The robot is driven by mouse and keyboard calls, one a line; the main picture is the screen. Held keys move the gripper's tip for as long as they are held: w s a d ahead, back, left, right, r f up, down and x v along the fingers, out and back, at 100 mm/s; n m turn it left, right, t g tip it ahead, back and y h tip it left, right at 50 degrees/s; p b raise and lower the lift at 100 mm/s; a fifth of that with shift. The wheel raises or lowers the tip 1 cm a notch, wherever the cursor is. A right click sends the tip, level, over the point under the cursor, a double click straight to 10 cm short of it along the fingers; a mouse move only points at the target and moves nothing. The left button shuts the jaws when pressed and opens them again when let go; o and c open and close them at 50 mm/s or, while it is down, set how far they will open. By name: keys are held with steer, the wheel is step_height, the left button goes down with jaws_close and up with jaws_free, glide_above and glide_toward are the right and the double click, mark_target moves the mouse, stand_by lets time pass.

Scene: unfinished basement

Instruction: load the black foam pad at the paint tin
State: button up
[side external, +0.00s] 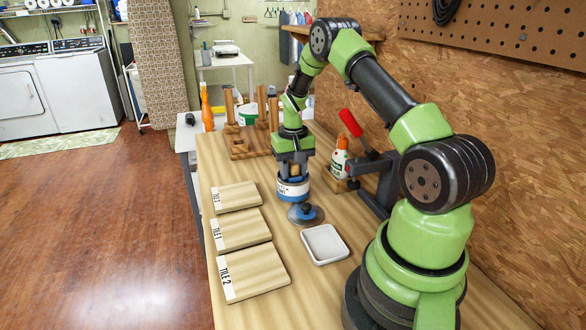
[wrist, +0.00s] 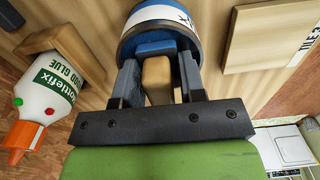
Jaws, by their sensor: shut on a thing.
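My gripper (side external: 293,170) points down at the paint tin (side external: 292,190), a blue tin with a white band. In the wrist view my gripper (wrist: 160,78) is shut on a tan wooden handle (wrist: 157,80).
Three labelled tile boards (side external: 246,229) lie left. A glue bottle (side external: 340,160) and a red-handled clamp (side external: 352,124) stand right. A wooden rack (side external: 245,145) stands behind.

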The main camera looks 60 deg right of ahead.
steer(key=shift+r, duration=3.5)
